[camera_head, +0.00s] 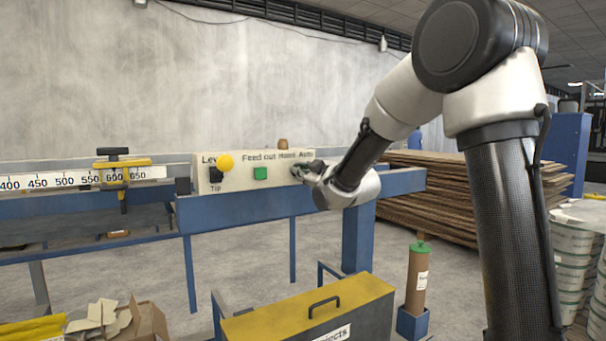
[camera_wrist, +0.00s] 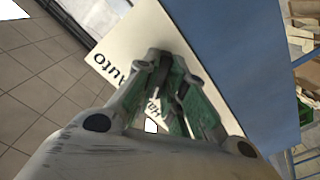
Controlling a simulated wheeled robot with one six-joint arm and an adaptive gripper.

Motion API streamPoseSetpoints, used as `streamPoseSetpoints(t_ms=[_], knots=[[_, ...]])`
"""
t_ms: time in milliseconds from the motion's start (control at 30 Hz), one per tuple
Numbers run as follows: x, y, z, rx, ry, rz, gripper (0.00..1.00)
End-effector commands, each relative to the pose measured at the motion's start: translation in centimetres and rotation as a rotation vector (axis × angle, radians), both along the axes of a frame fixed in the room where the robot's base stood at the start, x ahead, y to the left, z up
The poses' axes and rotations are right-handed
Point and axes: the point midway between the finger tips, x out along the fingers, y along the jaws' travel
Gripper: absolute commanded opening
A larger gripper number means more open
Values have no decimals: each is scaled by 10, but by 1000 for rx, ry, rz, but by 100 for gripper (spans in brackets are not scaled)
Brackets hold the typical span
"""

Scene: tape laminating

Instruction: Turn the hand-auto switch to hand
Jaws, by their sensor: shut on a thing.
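The hand-auto switch sits under the "Hand Auto" lettering at the right end of the cream control panel (camera_head: 228,179). My gripper (camera_head: 302,171) is at that spot, its fingertips against the panel, and it hides the switch. In the wrist view my gripper (camera_wrist: 168,65) has its green-sided fingers close together on the switch, over the cream panel (camera_wrist: 112,48). The word "Auto" shows beside the fingers, and "Hand" is partly covered by them. The knob's direction cannot be told.
The panel also carries a green button (camera_head: 260,173), a yellow knob (camera_head: 225,161) and a black lever switch (camera_head: 215,175). A blue rail (camera_head: 240,208) runs below it. A yellow-topped rejects box (camera_head: 310,312) stands in front, with a brown tube (camera_head: 416,283) to its right.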

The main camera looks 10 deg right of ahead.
Motion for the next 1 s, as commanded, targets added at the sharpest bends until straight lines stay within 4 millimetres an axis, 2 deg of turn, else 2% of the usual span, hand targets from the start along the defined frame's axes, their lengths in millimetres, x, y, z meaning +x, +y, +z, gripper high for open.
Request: streamPoseSetpoints(t_ms=[533,567,633,667,1000], knots=[[0,0,-1,-23,-4,0,0],[0,0,-2,-23,-4,0,17],[0,0,-1,-23,-4,0,30],[0,0,-1,-23,-4,1,33],[-3,-1,0,-21,-6,-1,33]])
